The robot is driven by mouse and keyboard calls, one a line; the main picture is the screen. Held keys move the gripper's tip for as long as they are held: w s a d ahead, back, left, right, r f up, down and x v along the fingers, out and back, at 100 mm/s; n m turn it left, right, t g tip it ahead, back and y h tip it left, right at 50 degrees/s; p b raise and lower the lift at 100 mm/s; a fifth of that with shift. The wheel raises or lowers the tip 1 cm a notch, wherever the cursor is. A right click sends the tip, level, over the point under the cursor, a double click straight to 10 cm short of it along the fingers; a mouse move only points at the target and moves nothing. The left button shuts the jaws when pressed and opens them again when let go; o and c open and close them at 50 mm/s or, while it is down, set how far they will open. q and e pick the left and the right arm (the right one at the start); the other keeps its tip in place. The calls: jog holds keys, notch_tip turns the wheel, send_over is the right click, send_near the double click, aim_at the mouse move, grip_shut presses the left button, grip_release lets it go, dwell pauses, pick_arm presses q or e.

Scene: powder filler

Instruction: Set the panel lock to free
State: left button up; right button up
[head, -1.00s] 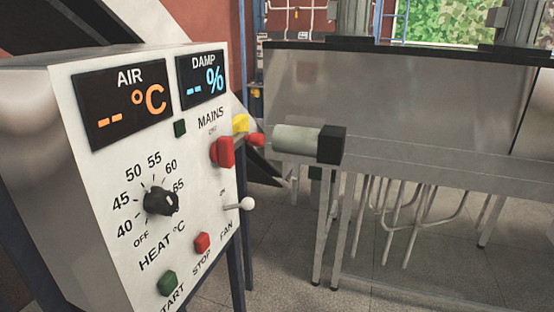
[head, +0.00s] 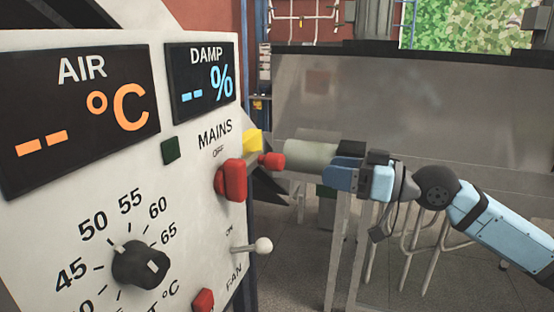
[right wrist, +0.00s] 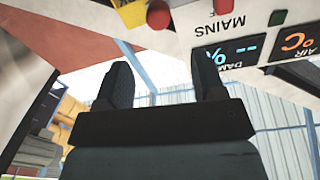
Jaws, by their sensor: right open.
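The white control panel (head: 200,240) stands at the left. No part of it carries a readable lock label. A yellow block (head: 252,140) with a red knob (head: 272,160) sits at its right edge; both also show at the top of the right wrist view, the block (right wrist: 132,12) beside the knob (right wrist: 158,14). My right gripper (head: 342,176) is right of the red knob, apart from it. Its two fingers (right wrist: 163,84) are spread with nothing between them in the right wrist view. My left gripper is not in view.
The panel face has a red MAINS switch (head: 232,180), a white-tipped lever (head: 262,245), a black heat dial (head: 140,265) and a red button (head: 203,301). A grey cylinder (head: 308,153) lies behind my right gripper. A metal tank (head: 390,100) stands behind.

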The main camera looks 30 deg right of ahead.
aim_at(283, 161)
jog(key=p+x, duration=0.4)
jog(key=x, duration=0.7)
jog(key=shift+w, duration=0.1)
jog(key=shift+w+a, duration=0.35)
jog(key=shift+w, duration=0.1)
jog(key=shift+f, duration=0.1)
